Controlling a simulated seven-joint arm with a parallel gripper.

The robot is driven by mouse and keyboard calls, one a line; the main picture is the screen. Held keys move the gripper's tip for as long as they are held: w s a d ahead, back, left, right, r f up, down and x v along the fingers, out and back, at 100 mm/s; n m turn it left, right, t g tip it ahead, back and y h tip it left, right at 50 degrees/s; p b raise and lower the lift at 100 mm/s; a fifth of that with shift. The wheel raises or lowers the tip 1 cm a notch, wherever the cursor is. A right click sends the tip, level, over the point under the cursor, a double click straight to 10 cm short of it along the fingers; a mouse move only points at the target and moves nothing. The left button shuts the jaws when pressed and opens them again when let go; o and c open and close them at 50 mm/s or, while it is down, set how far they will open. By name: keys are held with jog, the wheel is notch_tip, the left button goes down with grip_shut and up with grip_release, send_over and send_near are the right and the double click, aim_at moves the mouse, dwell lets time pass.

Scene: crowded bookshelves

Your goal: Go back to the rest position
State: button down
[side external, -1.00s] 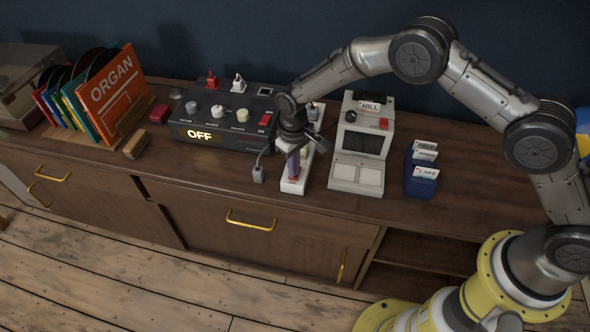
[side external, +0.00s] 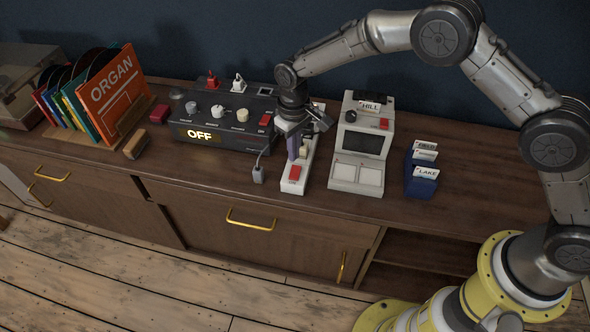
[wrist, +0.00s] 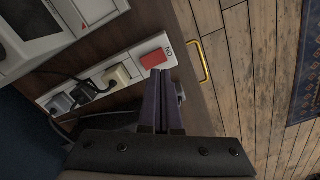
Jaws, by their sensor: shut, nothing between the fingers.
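My gripper (side external: 293,152) is shut and empty above the white power strip (side external: 292,187) on the cabinet top. In the wrist view its two purple fingers (wrist: 158,76) lie together, their tips over the strip's edge near the red switch (wrist: 155,58). The red switch also shows on the front end of the strip in the side view (side external: 294,172). The fingers look apart from the switch. In the wrist view the strip (wrist: 128,62) carries several plugs, among them a cream plug (wrist: 117,77) and a black plug (wrist: 90,90).
Left of the gripper stands a black box (side external: 222,120) whose display reads OFF. Close on the right is a white device (side external: 361,145) with a HILL card, then a blue card holder (side external: 421,186). A loose grey plug (side external: 258,174) lies near the front edge.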

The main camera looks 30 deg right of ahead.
jog(key=shift+d+r, duration=0.1)
jog(key=shift+r, duration=0.05)
dwell(0.3)
jog(key=s+d+r+m+t, duration=0.15)
jog(key=d+r, duration=0.25)
jog(key=r, duration=0.7)
jog(key=d+r+t, duration=0.2)
jog(key=d+r, duration=0.2)
jog(key=r, duration=0.7)
jog(key=s+d+r+m+t, duration=0.1)
jog(key=s+d+r, duration=0.2)
jog(key=s+r, duration=0.25)
jog(key=s+d+r+t, duration=0.1)
jog(key=s+d+r, duration=0.3)
jog(key=s, duration=0.2)
jog(key=s+d+f, duration=0.2)
jog(key=s+f, duration=0.1)
jog(key=s, duration=0.7)
jog(key=s+d+f, duration=0.2)
jog(key=s+f, duration=0.2)
jog(key=s, duration=0.6)
jog(key=shift+s+f, duration=0.2)
jog(key=shift+s, duration=0.2)
